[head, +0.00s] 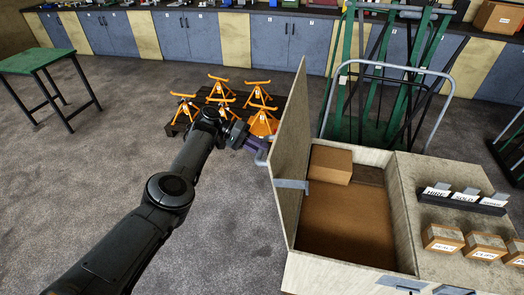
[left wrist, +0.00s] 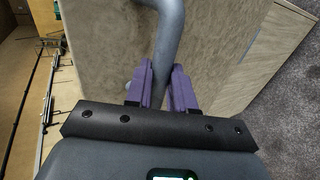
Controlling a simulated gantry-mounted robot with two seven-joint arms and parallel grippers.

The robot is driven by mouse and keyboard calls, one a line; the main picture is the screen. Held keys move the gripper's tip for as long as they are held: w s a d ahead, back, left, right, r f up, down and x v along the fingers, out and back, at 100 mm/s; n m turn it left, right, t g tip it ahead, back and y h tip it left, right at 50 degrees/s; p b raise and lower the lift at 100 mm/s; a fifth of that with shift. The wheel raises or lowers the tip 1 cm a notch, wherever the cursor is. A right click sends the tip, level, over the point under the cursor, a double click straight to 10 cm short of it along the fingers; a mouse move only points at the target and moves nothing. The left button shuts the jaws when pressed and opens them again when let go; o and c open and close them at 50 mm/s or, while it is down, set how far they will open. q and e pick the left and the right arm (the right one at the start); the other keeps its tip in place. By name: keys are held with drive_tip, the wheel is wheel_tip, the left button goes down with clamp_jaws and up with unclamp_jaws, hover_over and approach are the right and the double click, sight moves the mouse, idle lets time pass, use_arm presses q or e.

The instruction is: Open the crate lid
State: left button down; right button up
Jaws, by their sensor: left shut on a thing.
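The crate (head: 399,215) stands at the right in the head view. Its lid (head: 291,150) is raised and stands nearly upright at the crate's left edge, so the inside shows. My left gripper (head: 254,144) is at the outer face of the lid, shut on the grey lid handle (head: 263,158). In the left wrist view, the purple fingers (left wrist: 163,88) are on either side of the handle bar (left wrist: 168,38), in front of the lid face (left wrist: 110,45). My right gripper is not in view.
A cardboard box (head: 330,165) sits inside the crate. Small labelled boxes (head: 442,238) and a card rack (head: 463,203) stand on the right-hand top. A green-topped table (head: 35,60) is far left. Floor at left is clear.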

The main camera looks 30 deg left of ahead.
use_arm(q)
drive_tip(key=shift+s+a+f+b, duration=0.15)
drive_tip(key=shift+s+f+b, duration=0.1)
drive_tip(key=shift+f, duration=0.2)
drive_tip(key=shift+s+a+f+b, duration=0.15)
drive_tip(key=shift+s+f+b, duration=0.1)
drive_tip(key=shift+f, duration=0.2)
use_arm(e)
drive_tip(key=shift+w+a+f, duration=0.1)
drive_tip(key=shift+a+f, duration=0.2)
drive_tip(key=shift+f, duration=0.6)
use_arm(q)
drive_tip(key=c, duration=1.4)
unclamp_jaws()
drive_tip(key=o, duration=0.4)
drive_tip(key=shift+s+d+f+h, duration=0.1)
drive_tip(key=shift+d+f+h, duration=0.05)
drive_tip(key=shift+d+h, duration=0.15)
drive_tip(key=shift+a, duration=0.1)
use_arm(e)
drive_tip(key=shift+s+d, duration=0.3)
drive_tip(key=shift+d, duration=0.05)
